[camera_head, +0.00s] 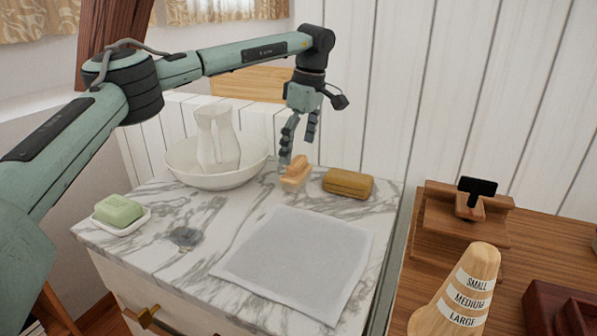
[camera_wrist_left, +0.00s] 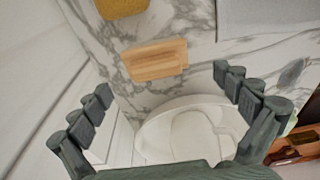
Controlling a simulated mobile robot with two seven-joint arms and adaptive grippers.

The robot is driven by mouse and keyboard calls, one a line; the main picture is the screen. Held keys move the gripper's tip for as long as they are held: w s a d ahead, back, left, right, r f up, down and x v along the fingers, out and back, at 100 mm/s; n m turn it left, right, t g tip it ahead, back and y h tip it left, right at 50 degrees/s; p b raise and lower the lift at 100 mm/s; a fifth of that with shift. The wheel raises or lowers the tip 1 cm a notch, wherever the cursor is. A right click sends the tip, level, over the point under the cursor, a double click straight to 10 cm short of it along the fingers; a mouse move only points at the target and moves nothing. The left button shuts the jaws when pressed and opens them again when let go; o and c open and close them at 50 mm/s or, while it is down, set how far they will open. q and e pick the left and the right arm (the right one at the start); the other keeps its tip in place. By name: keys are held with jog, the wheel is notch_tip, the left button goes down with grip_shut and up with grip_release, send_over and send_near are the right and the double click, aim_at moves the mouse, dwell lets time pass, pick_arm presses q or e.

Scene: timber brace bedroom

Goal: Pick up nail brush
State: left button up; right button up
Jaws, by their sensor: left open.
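The nail brush (camera_head: 296,172), a small pale wooden block, lies on the marble top near the wall, between the white bowl and a mustard-brown oblong block. It also shows in the left wrist view as a light wooden bar (camera_wrist_left: 155,60). My left gripper (camera_head: 297,150) points down just above the nail brush, open and empty. In the left wrist view its spread fingers (camera_wrist_left: 162,80) stand on either side, with the nail brush between and beyond the tips. I cannot tell the exact height gap. My right gripper is not in view.
A white bowl (camera_head: 182,178) holding a white jug (camera_head: 217,140) stands left of the nail brush. The mustard-brown block (camera_head: 348,183) is close on its right. A grey-white cloth (camera_head: 298,252) lies in front. Green soap (camera_head: 118,209) sits in a dish at left. The wall is close behind.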

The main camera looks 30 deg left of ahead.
aim_at(298, 159)
pick_arm(q)
jog(key=f, duration=0.5)
jog(key=shift+w+a+p, duration=0.25)
jog(key=shift+a+p, duration=0.05)
jog(key=shift+r, duration=0.1)
jog(key=c, duration=1.2)
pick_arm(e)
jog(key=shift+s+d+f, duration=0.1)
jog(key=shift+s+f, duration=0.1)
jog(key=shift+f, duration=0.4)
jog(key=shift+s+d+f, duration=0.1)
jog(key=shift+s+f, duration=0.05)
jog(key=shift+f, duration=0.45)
